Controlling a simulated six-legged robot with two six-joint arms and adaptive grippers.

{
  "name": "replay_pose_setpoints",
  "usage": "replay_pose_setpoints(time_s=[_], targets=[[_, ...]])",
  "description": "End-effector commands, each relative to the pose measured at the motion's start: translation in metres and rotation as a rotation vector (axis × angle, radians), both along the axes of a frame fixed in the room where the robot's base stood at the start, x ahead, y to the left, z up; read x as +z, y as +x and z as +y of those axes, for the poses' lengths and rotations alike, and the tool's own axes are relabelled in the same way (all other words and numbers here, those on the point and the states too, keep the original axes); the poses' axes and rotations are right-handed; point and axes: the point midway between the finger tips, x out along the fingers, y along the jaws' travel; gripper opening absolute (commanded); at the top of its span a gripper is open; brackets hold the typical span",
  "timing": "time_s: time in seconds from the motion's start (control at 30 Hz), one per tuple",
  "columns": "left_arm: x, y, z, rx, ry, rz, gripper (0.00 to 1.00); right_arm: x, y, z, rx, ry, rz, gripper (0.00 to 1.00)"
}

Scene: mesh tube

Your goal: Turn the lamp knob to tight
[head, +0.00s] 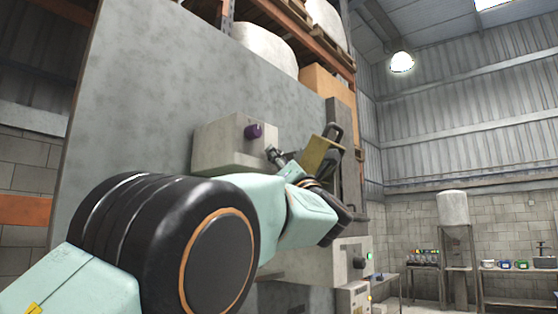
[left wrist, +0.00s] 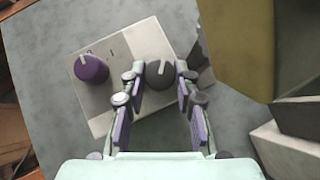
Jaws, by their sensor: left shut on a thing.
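A pale box (head: 215,150) on the grey wall panel carries two knobs. One is a purple knob (head: 253,131) with a white pointer line; it also shows in the left wrist view (left wrist: 91,68). The other is a dark grey knob (left wrist: 160,74) with a pale pointer line, right of the purple one in the left wrist view. My left gripper (head: 273,155) is at this box. In the left wrist view its fingers (left wrist: 160,80) stand on both sides of the dark grey knob, shut on it. I cannot tell which knob is the lamp's. My right gripper is not in view.
An olive-yellow part (head: 319,155) stands close to the right of my left gripper; it also shows in the left wrist view (left wrist: 236,45). Below is another pale box (head: 320,262) with a dark knob (head: 359,263) and a green light (head: 369,256).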

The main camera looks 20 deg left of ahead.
Motion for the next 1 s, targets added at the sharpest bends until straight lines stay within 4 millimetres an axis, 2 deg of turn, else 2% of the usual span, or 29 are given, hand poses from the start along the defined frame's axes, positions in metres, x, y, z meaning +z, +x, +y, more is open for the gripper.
replay_pose_setpoints(time_s=[0.4,0.7,1.0], targets=[[0.004,-0.004,0.000,-0.001,0.086,0.223,0.00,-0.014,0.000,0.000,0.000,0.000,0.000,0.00],[0.008,-0.004,0.000,-0.001,0.157,0.424,0.00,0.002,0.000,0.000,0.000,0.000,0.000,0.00],[0.007,-0.005,0.000,-0.001,0.198,0.539,0.00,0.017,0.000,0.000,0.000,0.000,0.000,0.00]])
